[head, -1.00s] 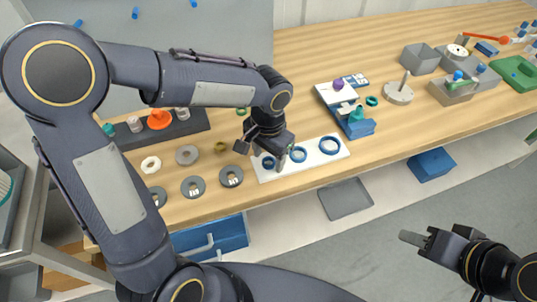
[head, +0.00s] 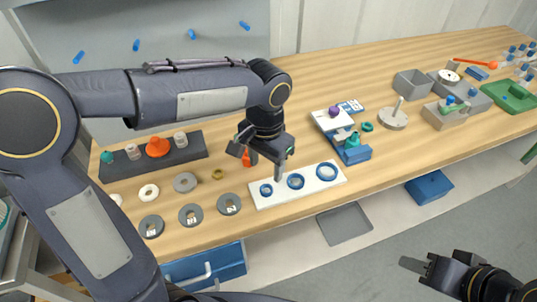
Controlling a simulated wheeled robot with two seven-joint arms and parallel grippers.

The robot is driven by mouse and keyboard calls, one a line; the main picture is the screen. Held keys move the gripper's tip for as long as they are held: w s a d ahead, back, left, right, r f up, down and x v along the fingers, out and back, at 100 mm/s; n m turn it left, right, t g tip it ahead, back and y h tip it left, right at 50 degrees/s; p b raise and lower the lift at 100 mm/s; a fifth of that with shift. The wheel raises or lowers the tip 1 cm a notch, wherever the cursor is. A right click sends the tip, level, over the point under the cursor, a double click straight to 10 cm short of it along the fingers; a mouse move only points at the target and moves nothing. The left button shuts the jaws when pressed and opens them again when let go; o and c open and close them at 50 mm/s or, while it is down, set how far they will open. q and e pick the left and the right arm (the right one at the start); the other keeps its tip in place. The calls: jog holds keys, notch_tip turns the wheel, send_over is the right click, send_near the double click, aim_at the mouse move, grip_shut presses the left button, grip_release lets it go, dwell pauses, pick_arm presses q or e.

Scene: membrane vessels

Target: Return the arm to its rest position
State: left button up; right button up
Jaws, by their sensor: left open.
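My left arm reaches in from the left. Its dark left gripper (head: 263,163) is open and seems empty, above the bench just behind the left part of a white plate (head: 318,183). The plate carries a small blue ring (head: 266,190), a middle blue ring (head: 295,181) and a larger blue ring (head: 326,172). An orange thing (head: 247,159) is partly hidden behind the gripper. My right gripper (head: 412,264) hangs at the lower right over the floor, away from the bench; its finger opening cannot be made out.
Grey discs (head: 190,215) lie left of the plate. A white block (head: 328,121), a round peg base (head: 394,119) and grey bins (head: 413,84) stand to the right. The bench front right of the plate is clear.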

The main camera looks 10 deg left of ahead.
pick_arm(q)
jog(key=s+a+n+t+h, duration=0.2)
jog(key=s+a+n, duration=0.1)
jog(key=s, duration=0.5)
jog(key=s+a+n+t+h, duration=0.1)
jog(key=s+a+n+t, duration=0.2)
jog(key=s+a, duration=0.3)
jog(key=shift+s+r+n+t+h, duration=0.3)
jog(key=shift+s+n+h, duration=0.15)
jog(key=shift+s, duration=0.65)
jog(key=shift+a, duration=0.1)
dwell(1.6)
